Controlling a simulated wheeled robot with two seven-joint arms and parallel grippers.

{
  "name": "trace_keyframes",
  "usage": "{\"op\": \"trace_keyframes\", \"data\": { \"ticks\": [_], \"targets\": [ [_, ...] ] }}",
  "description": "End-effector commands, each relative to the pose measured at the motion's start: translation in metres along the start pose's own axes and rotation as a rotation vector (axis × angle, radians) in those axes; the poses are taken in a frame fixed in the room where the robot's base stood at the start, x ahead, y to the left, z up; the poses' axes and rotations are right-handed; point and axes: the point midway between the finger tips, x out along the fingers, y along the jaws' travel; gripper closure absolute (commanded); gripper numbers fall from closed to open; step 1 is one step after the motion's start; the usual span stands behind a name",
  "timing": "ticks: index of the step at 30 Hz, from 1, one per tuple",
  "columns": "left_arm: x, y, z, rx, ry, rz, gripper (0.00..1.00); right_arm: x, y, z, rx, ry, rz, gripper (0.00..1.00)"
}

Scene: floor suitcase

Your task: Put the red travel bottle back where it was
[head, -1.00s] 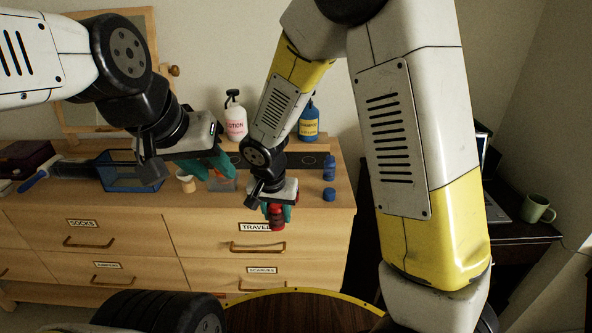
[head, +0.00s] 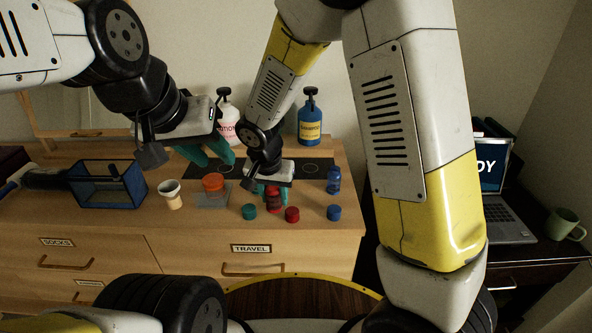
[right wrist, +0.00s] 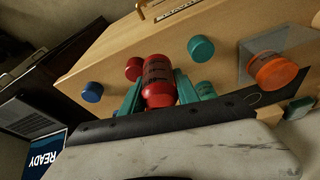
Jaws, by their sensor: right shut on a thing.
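The red travel bottle (head: 273,198) is upright between the teal fingers of my right gripper (head: 272,192), over the front part of the dresser top. In the right wrist view the bottle (right wrist: 158,84) has dark lettering, and the fingers (right wrist: 158,92) press on both sides. I cannot tell whether its base touches the wood. A red cap (head: 292,214) lies just right of it, a green cap (head: 249,211) to its left. A dark strip with ring marks (head: 308,168) lies behind, partly hidden by my right gripper. My left gripper (head: 207,151) is open and empty above the dresser.
A blue bottle (head: 333,180) and blue cap (head: 334,212) stand right. An orange-lidded container (head: 213,184), a small cup (head: 171,194) and a blue basket (head: 107,186) stand left. A lotion bottle (head: 227,127) and shampoo bottle (head: 310,120) stand behind. A laptop (head: 490,175) is far right.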

Motion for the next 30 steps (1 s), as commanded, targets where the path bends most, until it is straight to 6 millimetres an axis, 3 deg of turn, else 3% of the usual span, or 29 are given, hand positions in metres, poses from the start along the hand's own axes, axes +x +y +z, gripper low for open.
{"op": "trace_keyframes", "data": {
  "ticks": [9, 15, 20, 30],
  "targets": [
    [0.000, 0.000, 0.000, 0.000, 0.000, 0.000, 0.64, 0.032, 0.023, -0.079, 0.008, -0.001, 0.002, 1.00],
    [0.000, 0.000, 0.000, 0.000, 0.000, 0.000, 0.64, 0.044, 0.031, -0.114, 0.003, -0.001, 0.001, 1.00],
    [0.000, 0.000, 0.000, 0.000, 0.000, 0.000, 0.64, 0.049, 0.033, -0.122, -0.001, -0.001, 0.001, 1.00],
    [0.000, 0.000, 0.000, 0.000, 0.000, 0.000, 0.64, 0.082, 0.032, -0.113, -0.002, -0.001, 0.001, 1.00]
  ]
}}
